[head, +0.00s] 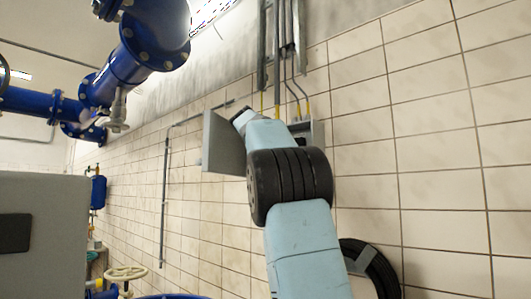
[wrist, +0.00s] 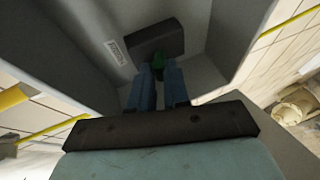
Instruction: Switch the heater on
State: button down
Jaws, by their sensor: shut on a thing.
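In the wrist view, my gripper (wrist: 159,78) reaches into an open grey cabinet (wrist: 88,30). The fingertips are hidden there. No heater can be made out.
Conduits (head: 290,50) run down the tiled wall to the cabinet top. Large blue pipes (head: 125,65) hang at the upper left. A grey box (head: 42,235) fills the lower left, with a pale handwheel (head: 126,273) beside it. The cabinet walls are close around my gripper.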

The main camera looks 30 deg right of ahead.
jog(key=shift+d+r+g+y, duration=0.25)
jog(key=shift+g+y, duration=0.15)
jog(key=shift+y, duration=0.2)
jog(key=shift+a, duration=0.1)
jog(key=c, duration=1.1)
grip_release()
jog(key=shift+a, duration=0.1)
jog(key=v, duration=1.3)
jog(key=shift+s+a, duration=0.15)
jog(key=shift+s, duration=0.1)
